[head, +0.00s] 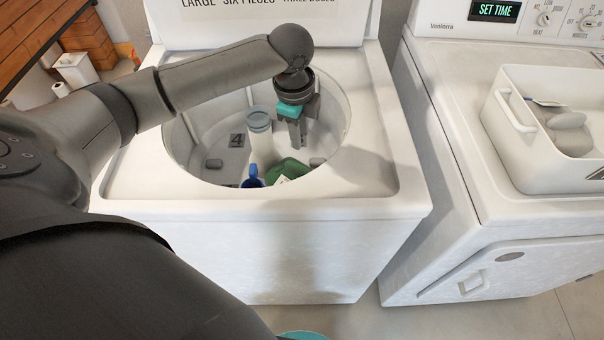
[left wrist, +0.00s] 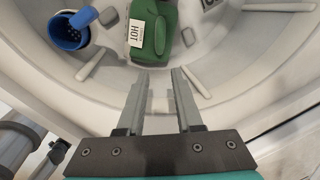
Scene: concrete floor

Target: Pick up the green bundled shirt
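The green bundled shirt (head: 289,169) lies at the bottom of the open washer tub, close to the near wall, which hides part of it in the head view. In the left wrist view the green bundle (left wrist: 153,43) carries a white tag reading HOT and lies just beyond the fingertips. My left gripper (head: 299,143) points down inside the tub, above and slightly right of the shirt. Its fingers (left wrist: 163,75) are apart with nothing between them. My right gripper is not seen.
The white agitator post (head: 260,140) stands in the tub beside my left gripper. A blue cup-like item (head: 252,178) lies left of the shirt. The tub's rim (head: 345,165) surrounds the gripper. A white bin (head: 510,150) stands on the dryer at right.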

